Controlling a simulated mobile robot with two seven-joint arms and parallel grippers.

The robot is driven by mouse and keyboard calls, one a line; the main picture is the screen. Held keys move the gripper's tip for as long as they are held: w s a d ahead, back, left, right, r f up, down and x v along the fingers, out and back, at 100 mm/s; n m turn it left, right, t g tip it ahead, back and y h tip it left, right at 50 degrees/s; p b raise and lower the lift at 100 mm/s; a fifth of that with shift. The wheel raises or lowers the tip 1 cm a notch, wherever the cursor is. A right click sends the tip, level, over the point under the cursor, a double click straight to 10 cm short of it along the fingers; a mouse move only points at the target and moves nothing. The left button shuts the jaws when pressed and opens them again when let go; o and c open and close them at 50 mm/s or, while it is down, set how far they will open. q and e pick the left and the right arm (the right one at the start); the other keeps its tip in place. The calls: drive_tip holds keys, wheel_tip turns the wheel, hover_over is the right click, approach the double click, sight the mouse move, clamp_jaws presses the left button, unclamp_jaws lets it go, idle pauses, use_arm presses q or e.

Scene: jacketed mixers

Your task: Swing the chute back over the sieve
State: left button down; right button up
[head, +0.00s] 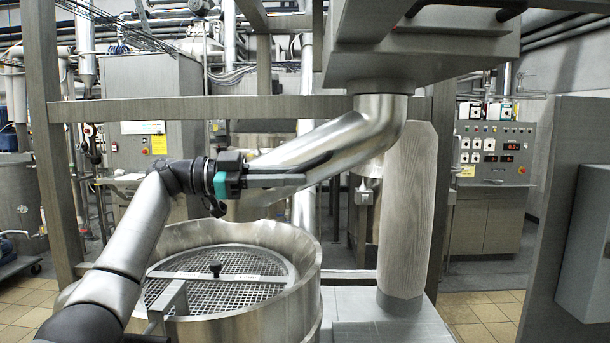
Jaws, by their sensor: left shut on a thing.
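The chute (340,136) is a shiny bent metal pipe. It comes down from the grey housing (420,55) above and slopes to the left. Its lower end hangs above the far right part of the round sieve (225,275), behind my gripper. The sieve is a wire mesh inside a wide metal drum, with a crossbar and a dark knob. My left gripper (300,172) reaches in from the left and is shut at the near side of the chute's lower part. The exact place of contact is hard to see. My right gripper is out of view.
A pale ribbed sleeve (405,210) stands upright right of the chute. Metal posts and a crossbeam (215,108) frame the place. A grey box (590,260) is at the right edge. A control panel (495,150) stands behind.

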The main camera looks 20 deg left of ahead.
use_arm(q)
drive_tip(key=shift+w+a+g, duration=0.15)
drive_tip(key=shift+g, duration=0.15)
drive_tip(key=c, duration=0.8)
unclamp_jaws()
drive_tip(key=shift+w, duration=0.1)
drive_tip(key=shift+c, duration=0.2)
drive_tip(key=v, duration=1.5)
drive_tip(key=shift+b, duration=0.45)
drive_tip(key=shift+a+f, duration=0.1)
